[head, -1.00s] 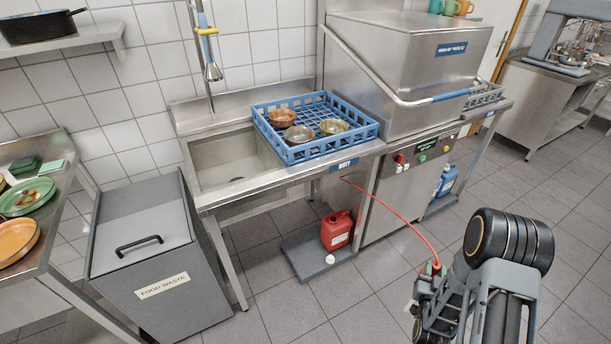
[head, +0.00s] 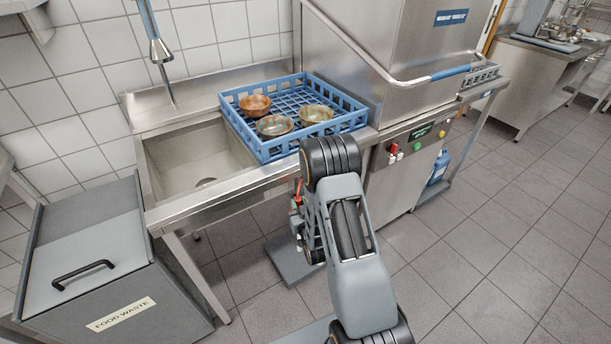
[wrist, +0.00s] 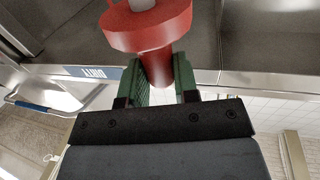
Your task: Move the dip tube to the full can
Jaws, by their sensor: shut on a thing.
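My gripper (wrist: 161,85) has green-padded fingers and is shut on the dip tube's red head (wrist: 150,28), with a round red flange and a paler grey part at its top. The fingers grip the narrower red section below the flange. In the head view a small red part of the dip tube (head: 296,187) shows at the left of my wrist, in front of the sink unit's front edge. A blue can (head: 439,165) stands low at the right, beyond the dishwasher. The red can is not visible now; my arm covers part of the floor area under the counter.
A grey low platform (head: 284,262) lies on the floor under the counter, partly behind my arm. The steel sink (head: 190,160) and a blue rack (head: 258,150) with bowls are above. A grey food waste bin (head: 100,250) stands at left. The tiled floor (head: 500,250) at right is clear.

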